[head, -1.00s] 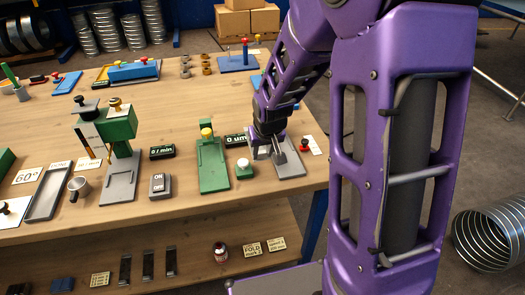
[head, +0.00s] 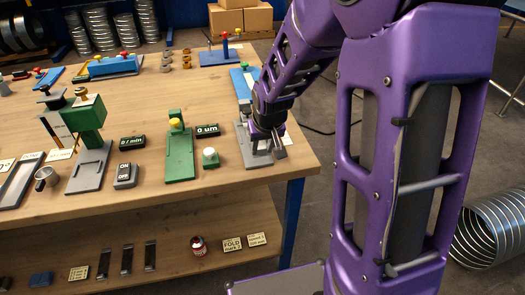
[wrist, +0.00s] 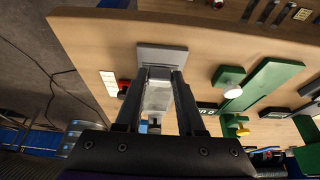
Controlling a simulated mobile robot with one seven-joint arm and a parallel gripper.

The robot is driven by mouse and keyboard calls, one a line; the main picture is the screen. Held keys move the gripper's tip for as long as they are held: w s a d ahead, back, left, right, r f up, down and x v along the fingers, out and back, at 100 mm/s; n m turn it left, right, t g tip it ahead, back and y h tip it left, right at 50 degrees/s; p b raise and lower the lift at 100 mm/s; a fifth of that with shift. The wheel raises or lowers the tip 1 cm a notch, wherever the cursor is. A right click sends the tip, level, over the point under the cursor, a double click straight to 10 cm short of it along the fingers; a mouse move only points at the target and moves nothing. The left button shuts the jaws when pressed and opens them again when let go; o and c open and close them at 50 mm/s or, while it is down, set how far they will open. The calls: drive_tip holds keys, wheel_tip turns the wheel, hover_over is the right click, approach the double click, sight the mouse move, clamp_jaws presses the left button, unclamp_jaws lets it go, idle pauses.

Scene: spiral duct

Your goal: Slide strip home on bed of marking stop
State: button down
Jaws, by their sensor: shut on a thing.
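The marking stop's grey bed (head: 243,148) lies at the right end of the bench, partly hidden by my arm. It also shows in the wrist view (wrist: 178,55) beyond the fingertips. My gripper (head: 279,147) is low over this bed. In the wrist view my gripper (wrist: 160,74) is shut on a pale metallic strip (wrist: 157,97) between the two fingers. Whether the strip touches the bed, and how far along it lies, I cannot tell. A red knob (wrist: 123,88) shows beside the bed in the wrist view; in the head view it is hidden.
A green slide fixture (head: 179,155) and a white-topped green button (head: 210,157) stand left of the bed. A "0 um" display (head: 208,130) is behind the button. A blue fixture (head: 243,82) lies behind my gripper. The bench's right edge is close.

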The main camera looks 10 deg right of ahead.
drive_tip(key=shift+a+f, duration=0.2)
drive_tip(key=shift+f, duration=0.05)
drive_tip(key=shift+f+b, duration=1.35)
drive_tip(key=shift+f, duration=0.1)
drive_tip(key=shift+w+f, duration=0.2)
drive_tip(key=shift+w, duration=2.4)
drive_tip(key=shift+w+f, duration=0.1)
drive_tip(key=shift+w, duration=0.2)
unclamp_jaws()
